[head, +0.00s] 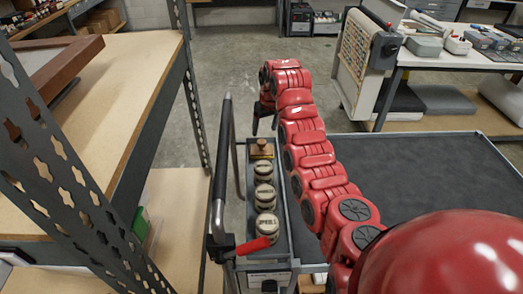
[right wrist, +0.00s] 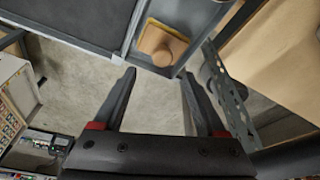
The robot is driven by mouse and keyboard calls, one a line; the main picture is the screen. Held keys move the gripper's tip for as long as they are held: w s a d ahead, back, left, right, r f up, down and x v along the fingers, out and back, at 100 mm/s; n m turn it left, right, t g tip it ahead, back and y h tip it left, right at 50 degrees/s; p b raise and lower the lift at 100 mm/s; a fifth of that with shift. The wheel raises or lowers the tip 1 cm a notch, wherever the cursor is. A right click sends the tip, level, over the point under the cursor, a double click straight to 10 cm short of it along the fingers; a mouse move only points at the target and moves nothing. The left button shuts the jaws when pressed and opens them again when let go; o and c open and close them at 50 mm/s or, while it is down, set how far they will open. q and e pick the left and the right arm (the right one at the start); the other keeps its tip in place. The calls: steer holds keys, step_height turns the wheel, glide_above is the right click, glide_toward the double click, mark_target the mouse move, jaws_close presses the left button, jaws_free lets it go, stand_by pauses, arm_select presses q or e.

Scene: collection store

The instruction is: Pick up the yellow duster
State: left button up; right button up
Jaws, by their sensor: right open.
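The yellow duster (head: 262,149) is a small wooden block with a round knob on top and a yellow edge beneath. It sits at the far end of the narrow grey tray on the cart. It also shows in the right wrist view (right wrist: 162,45), in a corner of the tray. My right gripper (head: 264,127) is open and empty, just beyond the duster in the head view. In the right wrist view its two fingers (right wrist: 158,74) are spread over bare floor, with the duster past the fingertips. My left gripper is not in view.
Three round labelled tins (head: 265,194) stand in a row in the same tray. The tray's rim and the cart's black push handle (head: 222,165) lie close by. A metal shelf rack (head: 120,130) stands at left. The dark cart top (head: 430,170) is clear.

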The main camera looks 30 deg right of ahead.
mark_target(262, 141)
steer(key=x, duration=0.2)
steer(key=shift+w+f, duration=0.1)
steer(key=shift+f, duration=0.25)
steer(key=x, duration=0.1)
steer(key=p+x, duration=0.2)
steer(key=x, duration=0.1)
steer(key=shift+a, duration=0.25)
steer(key=shift+f, duration=0.65)
jaws_close()
